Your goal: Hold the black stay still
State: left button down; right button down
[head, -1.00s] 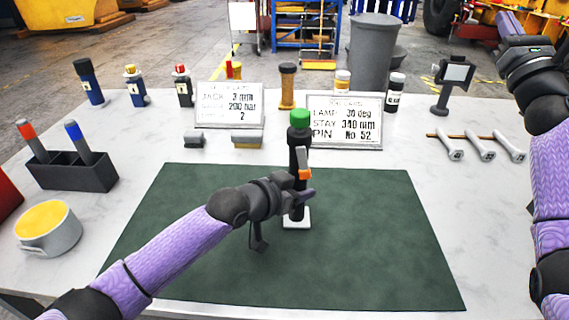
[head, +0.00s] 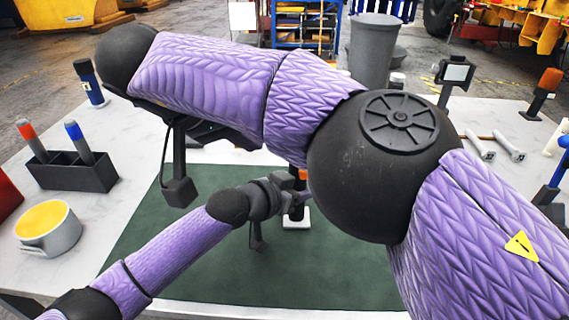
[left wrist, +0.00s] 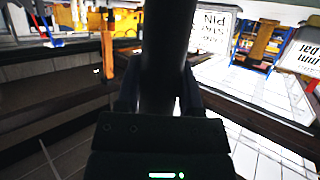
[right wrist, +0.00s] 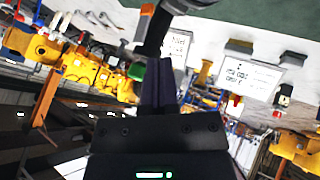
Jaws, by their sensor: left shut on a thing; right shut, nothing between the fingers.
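The black stay stands on the green mat (head: 170,255); in the head view my right arm hides most of it, leaving an orange part (head: 302,174) and the white base (head: 296,222). My left gripper (head: 297,201) is shut around its shaft, and the left wrist view shows the dark stay (left wrist: 166,50) between the fingers. My right gripper (right wrist: 160,85) is shut and empty.
A black holder (head: 75,177) with two tools and a tin with a yellow top (head: 47,228) stand at the left. White-handled tools (head: 510,147) lie at the right. Two signs (right wrist: 247,76) show in the right wrist view. My right arm spans the mat.

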jog(key=x, duration=1)
jog(key=shift+f, duration=0.15)
jog(key=h, duration=0.1)
jog(key=d+h, duration=0.1)
jog(key=shift+f+n+h, duration=0.2)
jog(key=shift+n+h, duration=0.2)
jog(key=shift+r, duration=0.1)
